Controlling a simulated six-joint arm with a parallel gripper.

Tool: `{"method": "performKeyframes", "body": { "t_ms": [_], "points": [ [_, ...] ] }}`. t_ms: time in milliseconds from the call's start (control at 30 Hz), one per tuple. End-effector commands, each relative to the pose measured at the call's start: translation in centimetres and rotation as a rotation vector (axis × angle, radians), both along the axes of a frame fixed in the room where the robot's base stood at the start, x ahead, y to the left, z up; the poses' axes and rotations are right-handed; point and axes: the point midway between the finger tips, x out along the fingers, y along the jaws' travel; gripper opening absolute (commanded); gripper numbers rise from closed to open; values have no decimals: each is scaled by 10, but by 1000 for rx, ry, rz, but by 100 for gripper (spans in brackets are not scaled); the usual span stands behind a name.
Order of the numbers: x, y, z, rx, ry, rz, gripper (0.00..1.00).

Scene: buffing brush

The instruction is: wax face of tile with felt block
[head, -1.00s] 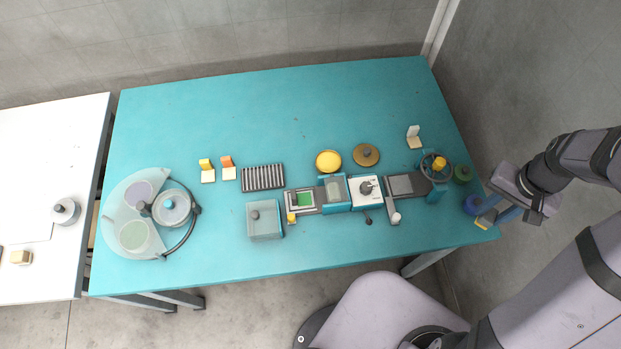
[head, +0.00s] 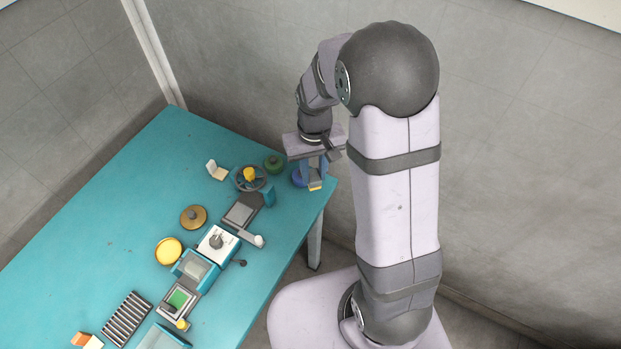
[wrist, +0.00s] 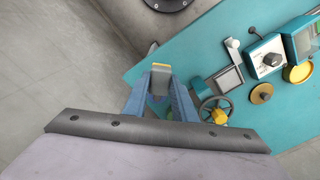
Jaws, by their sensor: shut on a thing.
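My gripper (head: 314,178) is at the right corner of the teal table, beside a blue-purple round jar. Its blue fingers are shut on a small grey block with a yellow edge, which may be the felt block; the block (wrist: 160,81) shows between the fingertips in the wrist view. A green square (head: 179,299), which looks like the tile, lies flat in a grey-framed holder at the front end of the row of fixtures. My gripper is well apart from it. The held block's lower face is hard to make out.
Near my gripper are the blue-purple jar (head: 297,177), a green jar (head: 273,163) and a handwheel with a yellow hub (head: 250,178). A white knobbed box (head: 217,242), a yellow dish (head: 169,251) and a slatted rack (head: 122,318) stand farther along. The table's far side is clear.

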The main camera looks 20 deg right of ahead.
Motion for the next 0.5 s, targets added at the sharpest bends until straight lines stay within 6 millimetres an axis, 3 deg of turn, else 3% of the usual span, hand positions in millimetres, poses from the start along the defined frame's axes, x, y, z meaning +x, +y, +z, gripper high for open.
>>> {"method": "performKeyframes", "body": {
  "t_ms": [267, 367, 500],
  "points": [
    [0, 14, 3, 0, 0, 39, 4],
    [-2, 34, 6, 0, 1, 92, 4],
    [-13, 74, 6, 0, 2, 208, 4]
  ]
}}
